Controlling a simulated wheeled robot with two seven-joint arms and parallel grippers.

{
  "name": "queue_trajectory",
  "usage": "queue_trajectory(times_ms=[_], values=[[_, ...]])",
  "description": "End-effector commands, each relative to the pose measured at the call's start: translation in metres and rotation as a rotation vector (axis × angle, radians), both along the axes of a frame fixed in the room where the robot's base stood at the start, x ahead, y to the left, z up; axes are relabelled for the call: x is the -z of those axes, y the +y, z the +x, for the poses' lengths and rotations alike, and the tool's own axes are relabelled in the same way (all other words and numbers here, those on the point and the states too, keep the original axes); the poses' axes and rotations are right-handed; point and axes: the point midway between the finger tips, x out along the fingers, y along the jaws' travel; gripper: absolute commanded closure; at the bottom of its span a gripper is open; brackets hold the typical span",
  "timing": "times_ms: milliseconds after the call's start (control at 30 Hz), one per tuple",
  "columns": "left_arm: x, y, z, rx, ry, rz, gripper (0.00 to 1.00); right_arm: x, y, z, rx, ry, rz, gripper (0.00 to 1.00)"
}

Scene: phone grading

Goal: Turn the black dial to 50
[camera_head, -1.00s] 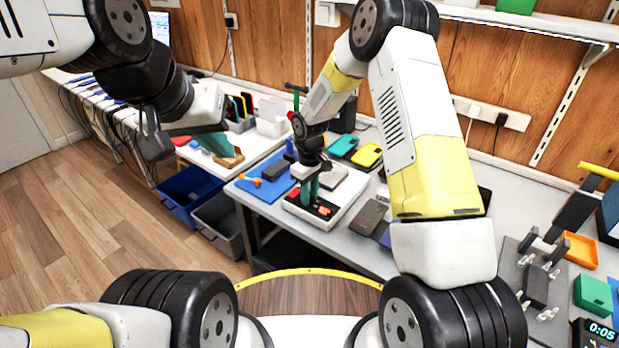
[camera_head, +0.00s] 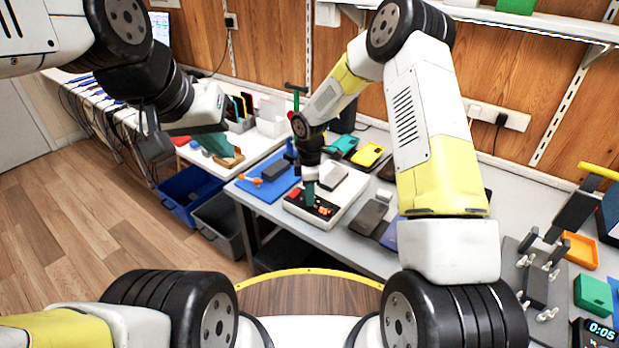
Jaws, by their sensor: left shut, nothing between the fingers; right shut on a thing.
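A white device (camera_head: 337,207) with a black front panel and orange-red marks stands on the grey table in the middle. My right gripper (camera_head: 310,198) points down onto the black panel, its teal fingers shut and seen nearly edge-on. The black dial is hidden at the fingertips, and its setting cannot be read. My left gripper (camera_head: 221,146) is shut and empty, held away to the left above the side bench.
A blue mat (camera_head: 258,190) with a dark phone (camera_head: 275,171) lies left of the device. Dark phones (camera_head: 369,217) lie to its right. Blue and grey bins (camera_head: 187,190) stand below the bench. A clamp fixture (camera_head: 537,285) is at the right.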

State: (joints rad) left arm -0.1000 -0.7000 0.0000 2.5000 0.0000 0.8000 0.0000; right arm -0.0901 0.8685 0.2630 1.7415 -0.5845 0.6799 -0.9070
Motion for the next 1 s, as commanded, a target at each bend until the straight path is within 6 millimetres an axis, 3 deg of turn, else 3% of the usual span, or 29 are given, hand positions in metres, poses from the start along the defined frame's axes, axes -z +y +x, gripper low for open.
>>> queue_trajectory(times_ms=[733, 767, 800, 867, 1000], values=[[0.0000, 0.0000, 0.0000, 0.000, 0.000, 0.000, 1.00, -0.0010, 0.0008, 0.0015, -0.088, -0.005, 0.001, 1.00], [0.0000, 0.0000, 0.0000, 0.000, 0.000, 0.000, 1.00, -0.0010, 0.0008, 0.0015, -0.088, -0.005, 0.001, 0.71], [0.0000, 0.0000, 0.0000, 0.000, 0.000, 0.000, 1.00, -0.0010, 0.0008, 0.0015, -0.088, -0.005, 0.001, 0.63], [0.0000, 0.0000, 0.0000, 0.000, 0.000, 0.000, 1.00, -0.0009, 0.0007, 0.0012, -0.088, -0.004, 0.001, 0.53], [0.0000, 0.0000, 0.0000, 0.000, 0.000, 0.000, 1.00, -0.0005, 0.0006, 0.0007, -0.087, -0.002, 0.001, 0.53]])
